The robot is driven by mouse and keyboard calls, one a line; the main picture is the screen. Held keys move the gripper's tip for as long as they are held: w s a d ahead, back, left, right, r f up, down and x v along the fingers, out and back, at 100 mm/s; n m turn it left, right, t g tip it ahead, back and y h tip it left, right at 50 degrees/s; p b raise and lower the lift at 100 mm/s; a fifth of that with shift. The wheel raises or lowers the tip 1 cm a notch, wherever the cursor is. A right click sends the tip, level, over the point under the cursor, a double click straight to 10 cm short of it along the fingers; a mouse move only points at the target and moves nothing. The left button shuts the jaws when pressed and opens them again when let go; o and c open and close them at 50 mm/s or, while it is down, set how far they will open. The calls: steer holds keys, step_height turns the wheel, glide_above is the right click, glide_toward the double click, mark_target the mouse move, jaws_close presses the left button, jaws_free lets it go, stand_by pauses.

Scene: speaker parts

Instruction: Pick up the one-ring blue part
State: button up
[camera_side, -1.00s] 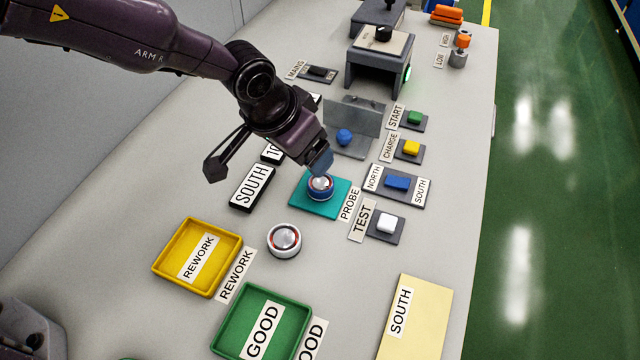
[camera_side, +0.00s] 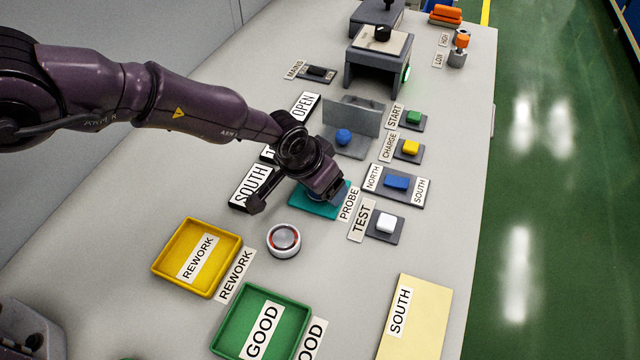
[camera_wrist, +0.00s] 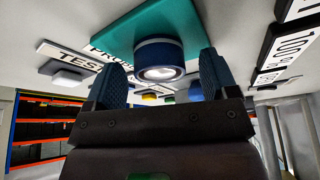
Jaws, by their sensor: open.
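The blue part (camera_wrist: 158,55) is a short round cylinder with a dark blue band and a pale, shiny end. It stands on the teal pad (camera_wrist: 108,40), which also shows in the side view (camera_side: 302,201). In the wrist view my gripper (camera_wrist: 164,72) is open, with one blue ribbed finger on each side of the part. I see no clear contact between fingers and part. In the side view my gripper (camera_side: 325,192) is low over the pad and hides nearly all of the part. Its ring count is not readable.
A white part with a red ring (camera_side: 284,240) stands just in front of the pad. A yellow REWORK tray (camera_side: 235,244) and a green GOOD tray (camera_side: 222,335) lie nearer. A metal bracket with a blue ball (camera_side: 343,137) stands behind. Labelled buttons (camera_side: 396,183) line the right side.

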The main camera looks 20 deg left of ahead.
steer(key=c, duration=1.3)
steer(key=shift+o, duration=0.2)
